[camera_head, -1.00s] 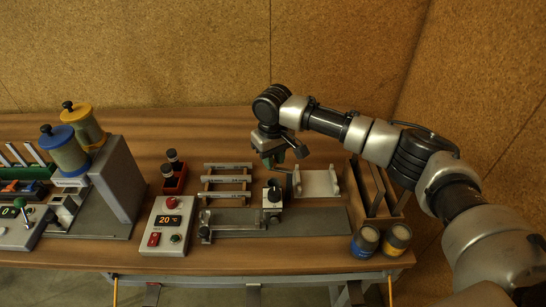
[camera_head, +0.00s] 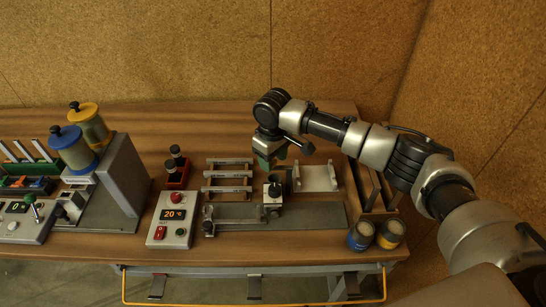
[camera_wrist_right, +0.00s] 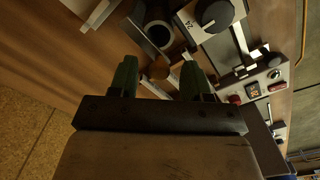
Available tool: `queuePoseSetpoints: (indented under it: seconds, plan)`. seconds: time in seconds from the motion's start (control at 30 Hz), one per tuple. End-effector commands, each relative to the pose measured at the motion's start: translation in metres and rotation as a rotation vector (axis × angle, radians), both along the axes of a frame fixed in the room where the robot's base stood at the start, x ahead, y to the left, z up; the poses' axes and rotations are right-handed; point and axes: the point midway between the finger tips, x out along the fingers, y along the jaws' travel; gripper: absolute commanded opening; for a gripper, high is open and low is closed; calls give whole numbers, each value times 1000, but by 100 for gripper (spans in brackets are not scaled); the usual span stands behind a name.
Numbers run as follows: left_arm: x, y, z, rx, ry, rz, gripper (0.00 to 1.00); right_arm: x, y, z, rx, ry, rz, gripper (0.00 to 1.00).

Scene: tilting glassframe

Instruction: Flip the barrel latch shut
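My right gripper (camera_head: 271,162) points down over the middle of the bench, just behind a small white block with a black knob (camera_head: 274,190). In the right wrist view its two green fingers (camera_wrist_right: 160,78) are open and apart. A brown round piece (camera_wrist_right: 158,70) and a pale bar show beyond the gap between them; I cannot tell whether they touch. A dark, hollow barrel-like piece (camera_wrist_right: 157,34) lies just past the fingers, beside the knobbed block (camera_wrist_right: 215,16). It also shows beside the block in the head view (camera_head: 286,180). I cannot make out which part is the latch. My left gripper is not in view.
A grey rail plate (camera_head: 320,215) lies in front. A control box (camera_head: 172,220) reading 20 stands left of it, a white cradle (camera_head: 318,178) to the right. Rack bars (camera_head: 228,174) stand behind the plate. Blue (camera_head: 361,236) and yellow (camera_head: 391,233) cans stand front right.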

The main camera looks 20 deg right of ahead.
Motion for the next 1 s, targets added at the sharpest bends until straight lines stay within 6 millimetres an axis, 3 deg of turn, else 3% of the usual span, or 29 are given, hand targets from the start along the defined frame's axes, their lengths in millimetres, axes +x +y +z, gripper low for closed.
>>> queuePoseSetpoints:
  seconds: [0.27, 0.7, 1.0]
  plan:
    - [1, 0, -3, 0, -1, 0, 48, 1, 0, 8, 1, -2, 0, 48]
    - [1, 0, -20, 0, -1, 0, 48, 1, 0, 88, 1, -3, 1, 48]
    - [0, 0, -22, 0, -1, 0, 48, 0, 0, 108, 0, 0, 0, 48]
